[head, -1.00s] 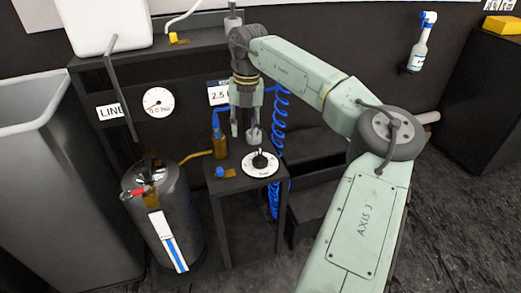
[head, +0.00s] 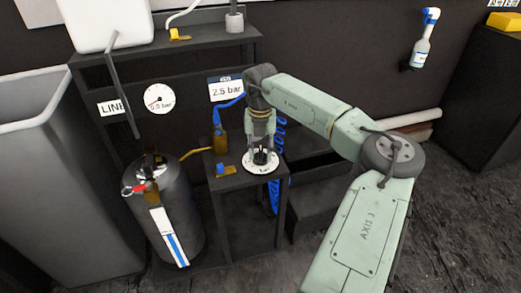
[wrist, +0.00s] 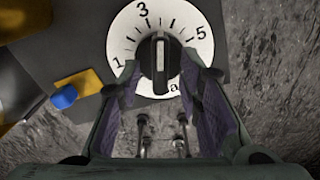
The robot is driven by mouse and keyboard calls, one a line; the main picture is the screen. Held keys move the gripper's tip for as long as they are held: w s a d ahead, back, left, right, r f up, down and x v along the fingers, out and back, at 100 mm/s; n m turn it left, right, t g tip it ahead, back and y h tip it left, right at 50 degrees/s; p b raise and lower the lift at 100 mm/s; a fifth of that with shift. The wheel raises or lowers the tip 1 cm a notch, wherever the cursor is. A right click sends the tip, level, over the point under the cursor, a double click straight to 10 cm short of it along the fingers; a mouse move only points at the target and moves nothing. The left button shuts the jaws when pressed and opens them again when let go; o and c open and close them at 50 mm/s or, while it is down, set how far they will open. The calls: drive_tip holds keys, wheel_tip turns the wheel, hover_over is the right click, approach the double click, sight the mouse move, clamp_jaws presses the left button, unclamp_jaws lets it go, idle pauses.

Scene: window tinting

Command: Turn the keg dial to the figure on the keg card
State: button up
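The keg dial (wrist: 197,55) is a white disc marked 1, 3 and 5 with a black knob (wrist: 160,62) in its middle. In the head view the dial (head: 250,168) lies on a small dark stand. The knob's white mark points up in the wrist view, a little clockwise past 3. The card (head: 226,89) on the wall behind reads 2.5 bar; its small blue header is unreadable. My gripper (wrist: 163,72) is open, its two purple-padded fingers on either side of the knob. Small gaps seem to show between pads and knob. In the head view my gripper (head: 261,154) covers much of the dial.
A dark keg (head: 165,205) stands left of the stand (head: 235,190). A brass fitting with a blue hose (head: 220,140) and a blue-tipped brass valve (head: 221,170) sit beside the dial. A round gauge (head: 159,99) and LINE sign (head: 112,107) hang behind.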

drive_tip(key=shift+c, duration=0.3)
clamp_jaws()
idle(0.3)
